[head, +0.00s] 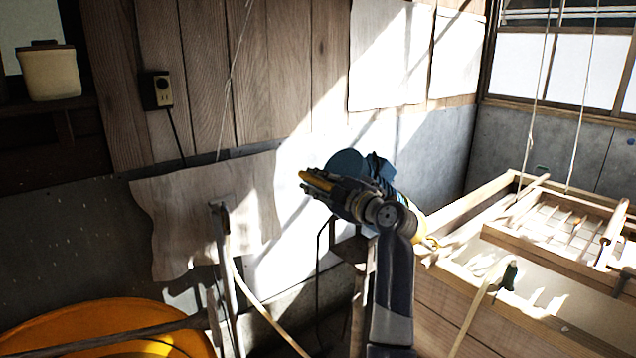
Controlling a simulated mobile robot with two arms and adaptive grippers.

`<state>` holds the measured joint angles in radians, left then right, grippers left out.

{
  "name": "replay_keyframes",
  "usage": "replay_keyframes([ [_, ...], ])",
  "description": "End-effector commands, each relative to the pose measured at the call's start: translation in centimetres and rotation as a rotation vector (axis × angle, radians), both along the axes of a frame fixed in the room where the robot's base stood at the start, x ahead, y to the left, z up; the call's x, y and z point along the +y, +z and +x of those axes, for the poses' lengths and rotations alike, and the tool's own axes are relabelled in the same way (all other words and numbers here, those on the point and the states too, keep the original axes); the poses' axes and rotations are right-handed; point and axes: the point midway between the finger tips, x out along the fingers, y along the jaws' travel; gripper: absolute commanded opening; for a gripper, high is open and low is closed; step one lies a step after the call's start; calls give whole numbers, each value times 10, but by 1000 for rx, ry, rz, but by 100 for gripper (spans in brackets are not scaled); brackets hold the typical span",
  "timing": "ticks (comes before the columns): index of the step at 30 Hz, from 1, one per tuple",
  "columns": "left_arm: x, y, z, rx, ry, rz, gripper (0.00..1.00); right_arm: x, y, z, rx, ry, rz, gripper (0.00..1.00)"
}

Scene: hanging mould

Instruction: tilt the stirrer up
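The stirrer is hard to pick out. A blue rounded body (349,163), which may be its motor, shows directly behind my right gripper and is partly hidden by it. My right gripper (316,183) is in the middle of the head view, at the end of my dark arm rising from below, and points left. A short yellow piece lies along its tip. I cannot tell whether the fingers are closed on it or whether it belongs to the gripper. Another yellow part (429,232) shows just right of my wrist. My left gripper is not in view.
A wooden vat (440,312) with a hanging wooden frame (548,258) on cords stands at right. An orange tub (150,318) is at lower left, near a thin upright post (222,260). A plank wall with an outlet (158,91) stands behind.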

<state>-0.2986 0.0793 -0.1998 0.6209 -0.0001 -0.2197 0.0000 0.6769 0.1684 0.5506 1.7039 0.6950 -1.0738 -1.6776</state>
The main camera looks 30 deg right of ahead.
Motion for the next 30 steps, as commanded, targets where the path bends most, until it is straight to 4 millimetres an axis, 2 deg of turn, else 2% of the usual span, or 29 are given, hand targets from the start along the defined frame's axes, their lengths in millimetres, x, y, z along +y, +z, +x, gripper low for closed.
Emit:
replay_keyframes([
  [5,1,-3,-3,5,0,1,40,-2,3,-1,-10,-6,-10,0],
  [14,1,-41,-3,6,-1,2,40,4,-11,-3,-22,-17,-96,0],
  [20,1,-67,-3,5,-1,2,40,20,-35,-3,-17,-6,-172,0],
  [30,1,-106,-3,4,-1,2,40,48,-93,-5,-28,-1,-421,0],
])
